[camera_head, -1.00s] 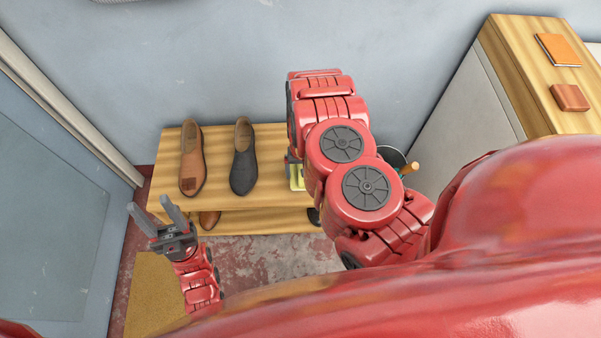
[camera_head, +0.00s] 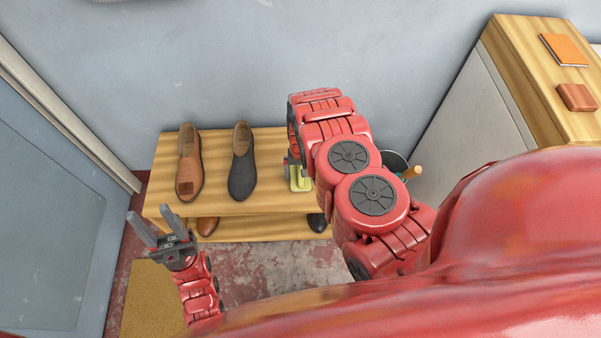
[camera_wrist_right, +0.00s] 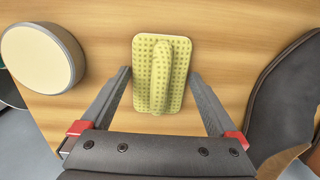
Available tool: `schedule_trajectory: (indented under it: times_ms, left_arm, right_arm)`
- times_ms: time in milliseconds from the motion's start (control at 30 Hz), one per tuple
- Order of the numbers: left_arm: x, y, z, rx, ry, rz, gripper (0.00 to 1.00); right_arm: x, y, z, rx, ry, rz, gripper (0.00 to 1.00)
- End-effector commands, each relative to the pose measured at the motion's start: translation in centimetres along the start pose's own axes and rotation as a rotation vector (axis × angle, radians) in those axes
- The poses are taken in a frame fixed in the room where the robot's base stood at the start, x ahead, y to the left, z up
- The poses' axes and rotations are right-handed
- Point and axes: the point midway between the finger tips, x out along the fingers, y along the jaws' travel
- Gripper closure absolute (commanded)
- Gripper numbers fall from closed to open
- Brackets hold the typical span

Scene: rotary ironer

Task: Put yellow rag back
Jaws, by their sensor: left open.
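The yellow rag (camera_head: 299,181) lies on the right part of the wooden bench top, partly hidden by my right arm in the head view. The right wrist view shows it flat on the wood, with a dotted surface and a raised ridge along its middle (camera_wrist_right: 162,75). My right gripper (camera_wrist_right: 160,76) is open, with one finger on each side of the rag and gaps between; it does not grip it. In the head view the right gripper is mostly hidden behind its arm. My left gripper (camera_head: 152,224) is open and empty, in front of the bench's left end.
A brown shoe (camera_head: 189,155) and a black shoe (camera_head: 241,170) stand on the bench (camera_head: 220,205); other shoes are on its lower shelf. A round cream-topped object (camera_wrist_right: 38,58) is left of the rag. A bucket (camera_head: 397,160) and a wooden cabinet (camera_head: 530,75) are at right.

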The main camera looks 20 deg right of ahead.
Motion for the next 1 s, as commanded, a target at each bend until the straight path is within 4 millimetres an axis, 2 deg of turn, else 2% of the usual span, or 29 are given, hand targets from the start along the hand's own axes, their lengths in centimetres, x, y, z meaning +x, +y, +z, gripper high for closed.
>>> schedule_trajectory:
  times_ms: [233,367,667,800,1000]
  left_arm:
    - [0.1,0.0,0.0,0.0,0.0,0.0,0.5]
    - [0.2,0.0,0.0,0.0,0.0,0.0,0.5]
    - [1.0,-0.1,-0.2,0.0,0.0,0.0,0.5]
    - [2.6,-0.1,-0.5,0.0,0.001,0.0,0.5]
    - [3.8,-0.2,-0.7,0.0,0.0,0.0,0.5]
  right_arm:
    - [-0.1,0.0,0.0,0.0,0.001,0.0,0.0]
    - [-1.0,-0.1,-0.2,0.001,0.004,-0.001,0.0]
    - [-6.4,-0.1,-0.1,0.001,0.002,-0.004,0.0]
    - [-9.7,-0.2,-0.1,0.001,0.004,-0.003,0.0]
    - [-12.0,-0.1,-0.1,0.0,0.004,-0.002,0.0]
